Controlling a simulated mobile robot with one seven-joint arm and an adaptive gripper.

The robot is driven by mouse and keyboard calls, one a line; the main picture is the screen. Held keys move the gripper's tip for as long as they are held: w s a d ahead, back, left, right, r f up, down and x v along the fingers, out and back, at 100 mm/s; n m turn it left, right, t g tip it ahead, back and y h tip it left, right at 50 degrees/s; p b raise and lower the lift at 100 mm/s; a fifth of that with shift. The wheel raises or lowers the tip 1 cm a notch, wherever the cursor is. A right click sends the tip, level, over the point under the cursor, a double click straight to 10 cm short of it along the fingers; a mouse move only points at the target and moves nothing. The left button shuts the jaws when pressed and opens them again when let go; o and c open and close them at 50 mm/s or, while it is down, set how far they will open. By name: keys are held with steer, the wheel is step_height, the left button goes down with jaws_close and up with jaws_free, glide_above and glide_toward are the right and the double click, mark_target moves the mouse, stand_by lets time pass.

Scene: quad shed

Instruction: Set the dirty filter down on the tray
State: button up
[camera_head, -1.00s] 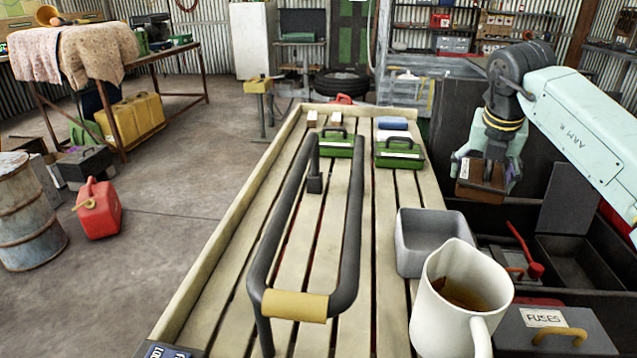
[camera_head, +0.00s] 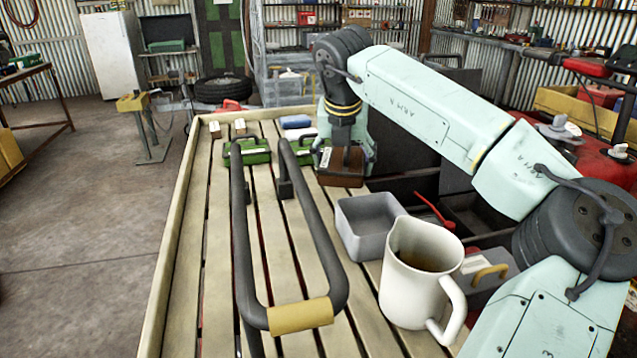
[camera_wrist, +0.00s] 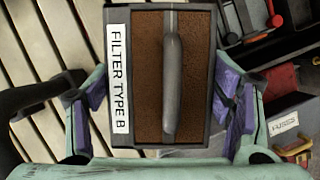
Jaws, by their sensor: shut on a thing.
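The dirty filter (camera_head: 341,180) is a brown block in a dark frame with a grey handle. In the wrist view the filter (camera_wrist: 150,75) shows a "FILTER TYPE B" label along its left side. My gripper (camera_head: 346,160) is shut on it, with purple-padded fingers at both sides in the wrist view (camera_wrist: 162,110). The filter is by the right edge of a cream slatted surface (camera_head: 209,250) with a raised rim. A grey open box (camera_head: 362,238) stands nearer the camera on it. I cannot tell which of these is the tray, or whether the filter touches the slats.
Two green cases (camera_head: 247,152) stand at the far end, one partly hidden behind the filter. A dark tubular bar with a yellow grip (camera_head: 300,315) rises over the slats. A white jug (camera_head: 415,285) of brown liquid stands near right. Dark compartments lie right. Left slats are clear.

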mark_target(341, 164)
steer(key=shift+f+p, duration=0.45)
steer(key=shift+f, duration=2.35)
steer(key=shift+f, duration=0.2)
steer(key=o, duration=1.2)
steer(key=shift+r, duration=0.1)
steer(key=shift+r, duration=0.15)
steer(key=b+v, duration=0.2)
steer(key=v, duration=1)
